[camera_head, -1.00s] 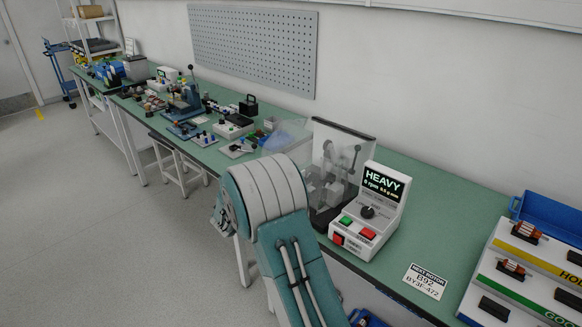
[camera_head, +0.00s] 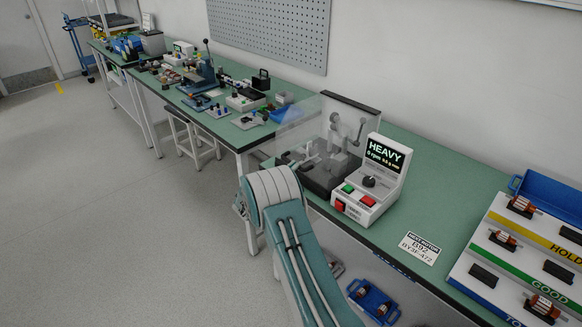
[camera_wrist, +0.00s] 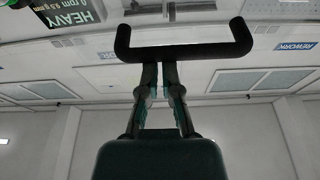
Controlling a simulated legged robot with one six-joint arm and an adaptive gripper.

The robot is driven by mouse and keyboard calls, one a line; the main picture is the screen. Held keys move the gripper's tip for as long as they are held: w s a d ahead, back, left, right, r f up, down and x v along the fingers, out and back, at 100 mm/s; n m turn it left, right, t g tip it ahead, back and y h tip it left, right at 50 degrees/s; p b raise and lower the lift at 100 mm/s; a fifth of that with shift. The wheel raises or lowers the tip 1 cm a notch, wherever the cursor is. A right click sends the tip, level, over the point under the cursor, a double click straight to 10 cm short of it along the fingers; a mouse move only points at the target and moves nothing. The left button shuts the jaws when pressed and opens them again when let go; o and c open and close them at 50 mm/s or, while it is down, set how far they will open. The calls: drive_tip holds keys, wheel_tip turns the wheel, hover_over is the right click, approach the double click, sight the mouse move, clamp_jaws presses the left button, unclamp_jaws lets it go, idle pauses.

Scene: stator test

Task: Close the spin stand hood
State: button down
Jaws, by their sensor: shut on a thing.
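The spin stand (camera_head: 326,178) is a dark box on the green bench, with a white control unit (camera_head: 369,185) reading HEAVY and 0 rpm on its right. Its clear hood (camera_head: 309,116) appears as a faint see-through panel over and left of the box; its exact tilt is hard to tell. In the wrist view, the black bar handle (camera_wrist: 190,52) crosses in front of my gripper (camera_wrist: 160,68), whose narrow fingers are shut on it. In the head view my teal and grey arm stands in front of the bench, and the gripper cannot be made out.
A label card (camera_head: 419,248) lies right of the control unit. A sorting rack (camera_head: 490,268) with motors and a blue bin (camera_head: 548,199) stand at the right. Tools and fixtures fill the bench to the left. A blue tray (camera_head: 373,301) sits below the bench. The floor at left is clear.

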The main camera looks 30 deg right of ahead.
drive_tip(key=shift+s+d+f, duration=0.15)
drive_tip(key=shift+d+f, duration=0.05)
drive_tip(key=shift+f, duration=0.35)
drive_tip(key=shift+s+d+f, duration=0.15)
drive_tip(key=shift+d+f, duration=0.05)
drive_tip(key=shift+f, duration=0.45)
drive_tip(key=shift+a+f, duration=2.2)
drive_tip(key=shift+f, duration=1.35)
drive_tip(key=s+r+n+g+y, duration=0.2)
drive_tip(key=s+r+g+y, duration=0.15)
drive_tip(key=s+r, duration=0.6)
drive_tip(key=s+r+n+g+y, duration=0.25)
drive_tip(key=s+r+y, duration=0.35)
drive_tip(key=r, duration=0.6)
drive_tip(key=s+a+r+n+t+y, duration=0.2)
drive_tip(key=s+a+n+y, duration=0.3)
drive_tip(key=s+a, duration=0.3)
drive_tip(key=s+a+r+n+t+y, duration=0.3)
drive_tip(key=s+a, duration=0.6)
drive_tip(key=s, duration=0.8)
drive_tip(key=shift+n+t+y, duration=0.4)
drive_tip(key=shift+n+y, duration=0.95)
drive_tip(key=shift+n, duration=0.1)
